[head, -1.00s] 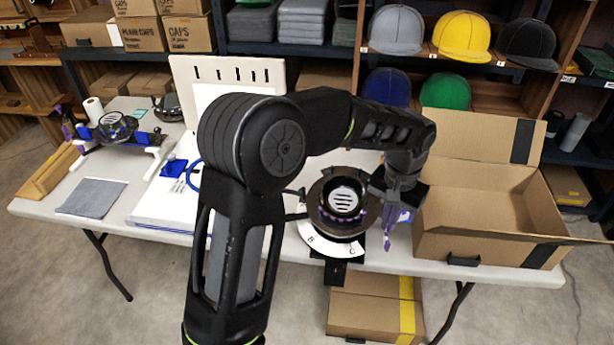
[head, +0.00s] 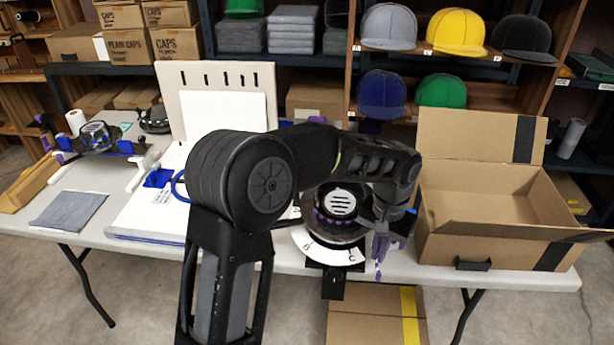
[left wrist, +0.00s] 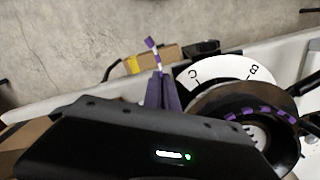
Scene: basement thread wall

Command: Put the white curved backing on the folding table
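A white curved plate lettered B and C (head: 325,250) sits at the front of the dark round fixture (head: 358,238) on the folding table (head: 90,232). It also shows in the left wrist view (left wrist: 222,69). I cannot tell whether this plate is the backing. My left gripper (head: 380,248) is just right of the fixture, over the table's front edge, pointing down. In the left wrist view its purple fingers (left wrist: 160,90) look close together, with a narrow purple-and-white striped piece (left wrist: 152,50) between and beyond their tips. My right gripper is not in view.
An open cardboard box (head: 500,220) stands right of the fixture. A white board (head: 155,215), a grey cloth (head: 68,210) and another clamp stand (head: 95,140) are to the left. A closed carton (head: 375,318) is under the table. Shelves with caps stand behind.

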